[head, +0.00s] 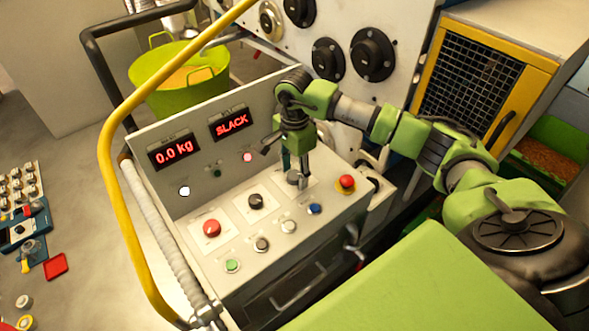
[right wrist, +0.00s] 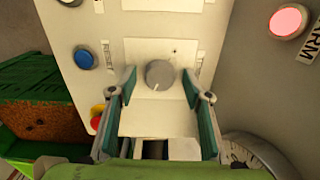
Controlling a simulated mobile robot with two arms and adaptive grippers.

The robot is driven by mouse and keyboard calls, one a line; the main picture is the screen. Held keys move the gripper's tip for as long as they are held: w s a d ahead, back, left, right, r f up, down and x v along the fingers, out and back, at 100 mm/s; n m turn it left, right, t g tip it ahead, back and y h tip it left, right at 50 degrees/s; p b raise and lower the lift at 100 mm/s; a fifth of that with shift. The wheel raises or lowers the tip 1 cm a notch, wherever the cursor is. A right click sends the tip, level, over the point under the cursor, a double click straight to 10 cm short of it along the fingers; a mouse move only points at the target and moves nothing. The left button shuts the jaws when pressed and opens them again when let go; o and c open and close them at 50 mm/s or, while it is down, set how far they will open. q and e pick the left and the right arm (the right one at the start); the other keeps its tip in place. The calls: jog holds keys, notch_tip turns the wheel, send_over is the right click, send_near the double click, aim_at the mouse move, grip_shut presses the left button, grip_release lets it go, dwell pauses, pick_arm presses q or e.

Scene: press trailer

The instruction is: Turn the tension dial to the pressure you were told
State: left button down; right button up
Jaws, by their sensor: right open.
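The grey dial (right wrist: 159,75) sits on a white plate on the sloping console (head: 328,212). It has a pale pointer line toward the bottom of the right wrist view. In the head view the dial (head: 294,177) is partly covered by my right gripper (head: 288,160). That gripper is open, pointing down above the dial. In the right wrist view its fingertips (right wrist: 160,84) stand either side of the dial, with gaps on both sides. The left display (head: 174,151) reads 0.0 kg and the right display (head: 232,122) reads SLACK. My left gripper is out of view.
A red button (head: 212,228), a black knob (head: 256,201), a blue button (head: 314,209) and a red emergency stop (head: 346,183) share the panel. A pink lamp (head: 248,157) glows on the upright face. A yellow rail (head: 112,190) runs along the left.

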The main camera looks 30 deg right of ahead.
jog(key=c, duration=1.1)
